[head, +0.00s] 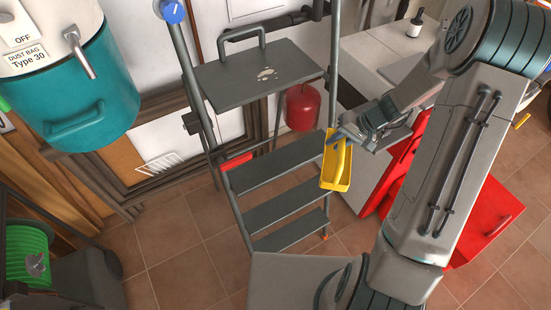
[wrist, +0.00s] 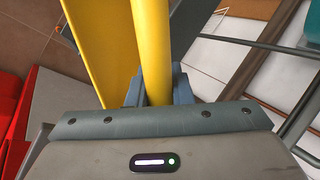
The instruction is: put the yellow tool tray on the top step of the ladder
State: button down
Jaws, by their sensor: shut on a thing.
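The yellow tool tray (head: 329,177) hangs tilted in my gripper (head: 338,141), beside the right rail of the ladder and lower than its top step. My gripper is shut on the tray's round yellow handle, which runs between the fingers in the wrist view (wrist: 150,50). The tray's yellow side (wrist: 98,40) shows left of the handle there. The ladder (head: 240,195) stands open at the middle of the head view. Its grey top step (head: 235,82) is a flat plate with a pale worn patch. The tray's inside is mostly hidden.
A red cylinder (head: 303,107) is behind the ladder, below the top step. A teal dust drum (head: 90,105) is at left. A red cabinet (head: 480,215) is at right.

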jog(key=shift+a+r+m+t+h+b, duration=1.5)
jog(key=shift+a+r+m+t+b, duration=1)
jog(key=shift+m+b, duration=2.1)
jog(key=shift+w+a+f+p, duration=0.3)
jog(key=shift+w+a+f, duration=0.55)
jog(key=shift+a+f, duration=0.95)
jog(key=shift+w+a+f+p, duration=0.25)
jog(key=shift+w+a+f, duration=0.55)
jog(key=shift+a+f, duration=1.05)
jog(key=shift+w+a+f+p, duration=0.3)
jog(key=shift+w+a+f, duration=0.55)
jog(key=shift+a+f, duration=0.95)
jog(key=shift+d+f, duration=0.15)
jog(key=shift+f, duration=0.05)
jog(key=shift+f, duration=0.15)
jog(key=c, duration=1.3)
grip_release()
jog(key=shift+r, duration=0.2)
